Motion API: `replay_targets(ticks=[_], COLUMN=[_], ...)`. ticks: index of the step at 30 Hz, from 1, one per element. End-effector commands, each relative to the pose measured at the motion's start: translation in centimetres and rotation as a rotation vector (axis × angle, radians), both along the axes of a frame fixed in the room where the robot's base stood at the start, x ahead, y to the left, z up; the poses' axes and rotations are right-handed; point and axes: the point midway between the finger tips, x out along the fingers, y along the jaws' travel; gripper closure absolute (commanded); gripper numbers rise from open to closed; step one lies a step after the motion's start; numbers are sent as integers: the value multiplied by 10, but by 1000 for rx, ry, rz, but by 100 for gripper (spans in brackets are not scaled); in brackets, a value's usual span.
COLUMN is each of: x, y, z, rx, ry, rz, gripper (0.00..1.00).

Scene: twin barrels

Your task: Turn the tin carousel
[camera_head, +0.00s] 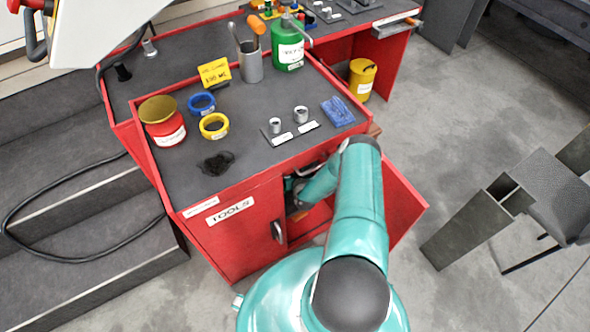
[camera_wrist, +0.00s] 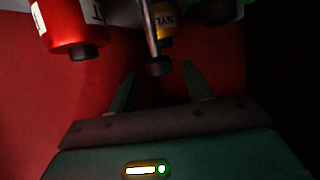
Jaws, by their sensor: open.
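The tin carousel shows only in part, in the dark inside of the red cabinet. In the wrist view a red tin (camera_wrist: 68,22) with a white label and dark cap is at the upper left. A yellow tin (camera_wrist: 166,20) with a label is behind a thin metal rod (camera_wrist: 150,30) with a dark knob. A dark tin-like shape (camera_wrist: 216,10) is at the upper right. My gripper (camera_wrist: 159,68) is open, its fingertips apart, with the knob appearing between them; whether they touch it I cannot tell. In the head view my gripper is hidden inside the cabinet.
The red cabinet (camera_head: 245,262) has a TOOLS label and an open door (camera_head: 402,205) at the right. Its dark top (camera_head: 255,160) holds tape rolls, a red tin, a blue cloth and a green bottle. Floor between is clear.

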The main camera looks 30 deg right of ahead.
Motion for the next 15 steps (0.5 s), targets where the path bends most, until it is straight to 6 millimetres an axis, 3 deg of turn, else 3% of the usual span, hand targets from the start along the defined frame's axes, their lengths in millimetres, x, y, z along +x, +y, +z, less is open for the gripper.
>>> replay_targets(ticks=[11, 15], x=[9, 9], y=[-3, -3], z=[-3, -3], rx=[0, 0], ry=[0, 0], rz=[0, 0], gripper=[50, 74])
